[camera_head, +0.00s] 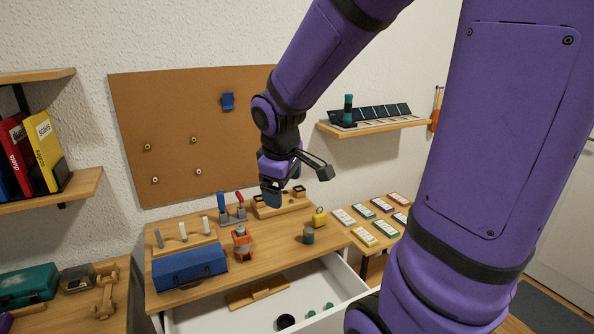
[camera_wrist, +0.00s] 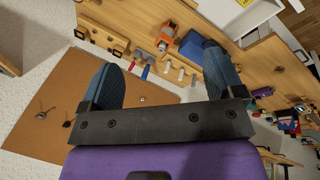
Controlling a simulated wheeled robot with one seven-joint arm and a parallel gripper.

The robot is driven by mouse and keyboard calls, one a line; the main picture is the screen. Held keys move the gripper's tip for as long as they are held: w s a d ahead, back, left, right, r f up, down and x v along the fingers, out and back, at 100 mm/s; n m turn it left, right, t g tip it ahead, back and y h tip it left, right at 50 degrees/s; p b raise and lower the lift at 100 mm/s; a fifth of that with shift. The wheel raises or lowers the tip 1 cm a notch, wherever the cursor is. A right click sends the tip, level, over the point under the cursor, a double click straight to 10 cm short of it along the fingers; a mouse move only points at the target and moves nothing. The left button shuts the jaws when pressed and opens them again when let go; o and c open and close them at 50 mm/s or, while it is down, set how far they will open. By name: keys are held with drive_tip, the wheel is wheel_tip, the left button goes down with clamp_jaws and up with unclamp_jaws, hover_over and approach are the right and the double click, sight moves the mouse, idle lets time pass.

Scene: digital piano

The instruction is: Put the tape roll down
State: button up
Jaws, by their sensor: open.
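A small black round thing (camera_head: 286,321), which looks like the tape roll, lies in the open white drawer (camera_head: 205,318) at the bottom of the head view. It is small, and I cannot be sure what it is. My gripper (camera_head: 272,197) is raised over the back of the wooden desk (camera_head: 275,238), in front of the cork board (camera_head: 185,110). In the wrist view the two blue-grey fingers of my gripper (camera_wrist: 160,62) stand wide apart with nothing held between them.
A wooden holder (camera_head: 282,204) is close below my gripper. Several small green things lie in the drawer.

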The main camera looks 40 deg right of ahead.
drive_tip(key=s+a+r+m+t+y, duration=0.1)
drive_tip(key=s+a+r+m, duration=0.1)
drive_tip(key=s+a+r, duration=0.2)
drive_tip(key=s+a+r+m+t+y, duration=0.1)
drive_tip(key=s+a+r, duration=0.3)
drive_tip(key=s, duration=0.5)
wheel_tip(320, 180, up, 2)
drive_tip(key=shift+s+a+r+m+t, duration=0.15)
drive_tip(key=shift+s+m+t, duration=0.2)
drive_tip(key=shift+m, duration=0.45)
